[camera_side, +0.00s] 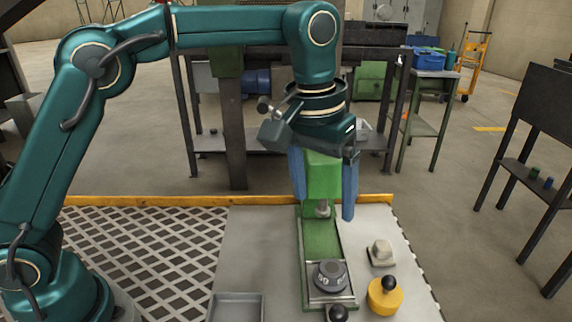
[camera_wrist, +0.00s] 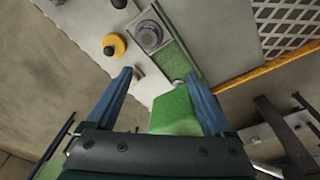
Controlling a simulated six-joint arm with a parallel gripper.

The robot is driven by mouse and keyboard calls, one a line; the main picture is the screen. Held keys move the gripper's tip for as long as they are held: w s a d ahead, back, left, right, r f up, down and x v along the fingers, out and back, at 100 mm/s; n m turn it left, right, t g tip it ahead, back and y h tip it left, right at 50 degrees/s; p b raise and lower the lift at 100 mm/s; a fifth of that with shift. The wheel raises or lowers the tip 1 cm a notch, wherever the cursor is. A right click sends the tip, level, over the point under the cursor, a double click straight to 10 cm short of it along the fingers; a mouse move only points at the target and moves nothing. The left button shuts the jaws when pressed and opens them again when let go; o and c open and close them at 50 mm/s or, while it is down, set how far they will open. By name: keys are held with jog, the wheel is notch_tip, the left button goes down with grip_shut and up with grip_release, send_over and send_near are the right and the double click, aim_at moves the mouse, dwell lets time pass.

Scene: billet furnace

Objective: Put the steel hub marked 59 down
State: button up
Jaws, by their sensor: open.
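The steel hub marked 59 (camera_side: 329,277) is a dark grey round piece with pale markings. It sits flat on the near end of a green fixture (camera_side: 320,240), inside a metal-edged seat. It also shows in the wrist view (camera_wrist: 149,35), at the top centre. My gripper (camera_side: 323,208) is open, with its two blue fingers spread and pointing down. It is above and behind the hub, apart from it. The fingers show on both sides in the wrist view (camera_wrist: 160,82), with no hub between them.
A green block (camera_side: 322,175) of the fixture rises near my fingers, with a small metal plunger. A yellow round piece with a black knob (camera_side: 384,295) and a pale block (camera_side: 381,252) stand right of the hub. A shallow grey tray (camera_side: 235,297) lies left; table between is clear.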

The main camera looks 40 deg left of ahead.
jog(key=m+g, duration=0.1)
jog(key=g, duration=0.1)
send_over(332, 267)
jog(key=shift+y, duration=0.3)
notch_tip(332, 267, down, 7)
jog(key=shift+f, duration=2.35)
grip_shut()
